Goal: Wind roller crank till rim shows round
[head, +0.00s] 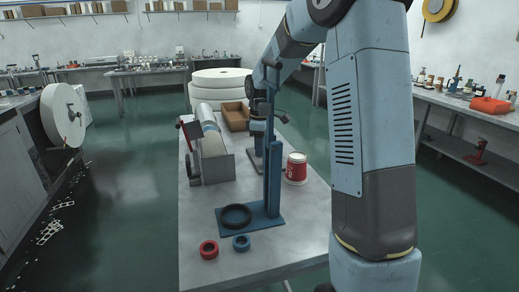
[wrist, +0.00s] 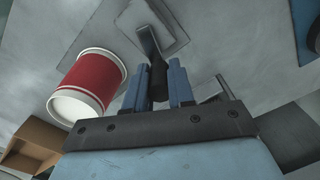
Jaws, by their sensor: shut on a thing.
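A red paper cup with white bands (head: 295,168) stands on the table right of centre. It also shows in the wrist view (wrist: 95,80), where its white end faces lower left; I cannot tell how the rim is shaped. My gripper (wrist: 156,82) is shut on the black grip of a crank (wrist: 158,78), with one blue finger on each side. The grey crank arm (wrist: 149,42) runs up from the grip towards a pale plate (wrist: 168,18). In the head view my gripper (head: 257,128) is partly hidden behind a blue upright. The roller itself is not clearly visible.
The blue upright stand (head: 272,180) carries a black ring (head: 235,217) on its base. A red ring (head: 209,249) and a blue ring (head: 241,242) lie in front. A grey machine (head: 215,160) stands left; a brown box (head: 236,115) is behind. The table's front right is clear.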

